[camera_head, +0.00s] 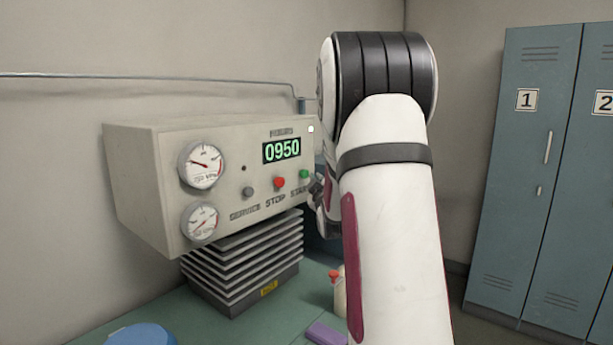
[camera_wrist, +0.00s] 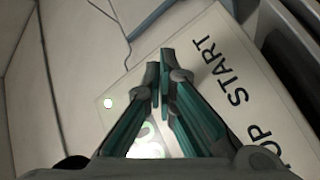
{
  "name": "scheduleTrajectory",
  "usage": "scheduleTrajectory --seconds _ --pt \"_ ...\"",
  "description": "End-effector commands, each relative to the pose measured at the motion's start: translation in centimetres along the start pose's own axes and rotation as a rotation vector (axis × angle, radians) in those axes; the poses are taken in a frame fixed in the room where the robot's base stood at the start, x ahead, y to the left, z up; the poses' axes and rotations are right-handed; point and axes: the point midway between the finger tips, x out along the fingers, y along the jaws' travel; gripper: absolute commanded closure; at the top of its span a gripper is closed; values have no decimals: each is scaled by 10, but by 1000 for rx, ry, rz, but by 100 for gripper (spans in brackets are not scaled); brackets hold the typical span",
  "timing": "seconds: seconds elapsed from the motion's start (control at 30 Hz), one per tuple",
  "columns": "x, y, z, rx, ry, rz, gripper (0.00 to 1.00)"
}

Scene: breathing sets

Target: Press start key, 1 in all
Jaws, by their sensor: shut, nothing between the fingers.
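The green start key (camera_head: 304,174) is at the right end of the button row on the beige control box (camera_head: 130,170). The word START (camera_wrist: 219,70) shows on the panel in the wrist view, but the key itself is hidden there behind the fingers. My gripper (camera_wrist: 163,60) is shut and empty, its fingertips over the panel beside the word START. In the head view it is mostly behind my arm, just right of the green key. I cannot tell whether the fingertips touch the key.
The red stop key (camera_head: 279,183) and grey service key (camera_head: 248,192) are left of the start key. The green display (camera_head: 282,150) reads 0950. A white light (camera_head: 311,129) is lit. Below are a finned block (camera_head: 245,265), a red-capped bottle (camera_head: 339,290) and a purple object (camera_head: 325,334).

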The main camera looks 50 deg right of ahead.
Motion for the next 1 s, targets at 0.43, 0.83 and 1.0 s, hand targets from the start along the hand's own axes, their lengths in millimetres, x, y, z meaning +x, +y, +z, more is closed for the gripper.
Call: scheduleTrajectory --seconds 0.43,0.83,1.0 --pt "-24 19 18 0 -2 1 100" --pt "-35 26 26 1 -1 0 100" --pt "-35 26 26 1 -1 0 100"
